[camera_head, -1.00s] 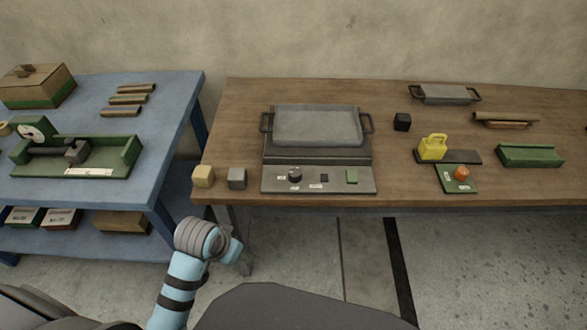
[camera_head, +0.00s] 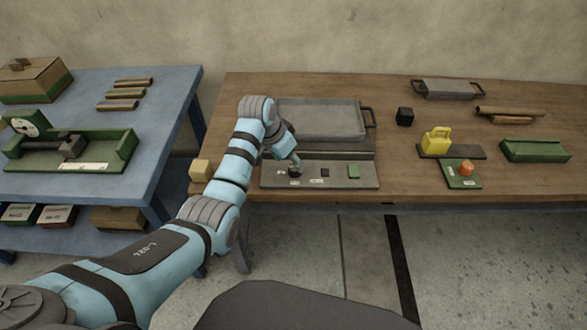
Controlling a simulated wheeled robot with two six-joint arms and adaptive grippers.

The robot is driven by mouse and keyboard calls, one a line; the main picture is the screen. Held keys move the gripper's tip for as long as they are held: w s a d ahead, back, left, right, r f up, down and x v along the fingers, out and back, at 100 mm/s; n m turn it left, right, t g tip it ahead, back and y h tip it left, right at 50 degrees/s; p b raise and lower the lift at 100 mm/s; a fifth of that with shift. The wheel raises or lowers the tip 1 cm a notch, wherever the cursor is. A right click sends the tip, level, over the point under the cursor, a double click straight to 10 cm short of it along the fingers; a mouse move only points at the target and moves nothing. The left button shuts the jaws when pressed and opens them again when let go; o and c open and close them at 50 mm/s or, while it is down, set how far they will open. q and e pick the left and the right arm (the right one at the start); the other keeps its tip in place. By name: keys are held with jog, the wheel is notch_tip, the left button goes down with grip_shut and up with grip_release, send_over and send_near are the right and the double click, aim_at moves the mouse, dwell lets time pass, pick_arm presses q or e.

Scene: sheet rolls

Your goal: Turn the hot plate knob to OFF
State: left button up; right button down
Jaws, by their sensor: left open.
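The hot plate's grey control panel (camera_head: 335,181) lies at the front edge of the wooden table, with small labels, a dark square and a green square. The black knob (camera_head: 295,173) is on the panel's left part, partly hidden by my left gripper. My left gripper (camera_head: 295,165) is open and reaches down to the knob from above and behind it; I cannot tell whether the fingers touch it. The grey hot plate with its pan (camera_head: 325,120) stands behind the panel, its left side hidden by my arm. My right gripper is not in view.
A tan cube (camera_head: 201,170) sits left of my forearm. A black cube (camera_head: 405,117), a yellow weight (camera_head: 436,140), an orange button (camera_head: 466,168) and a green tray (camera_head: 535,150) stand to the right. A blue bench (camera_head: 165,125) is at the left.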

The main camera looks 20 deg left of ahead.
aim_at(293, 168)
pick_arm(q)
jog(key=b+x, duration=0.1)
jog(key=x, duration=0.3)
jog(key=shift+d+f, duration=0.1)
jog(key=shift+f, duration=0.05)
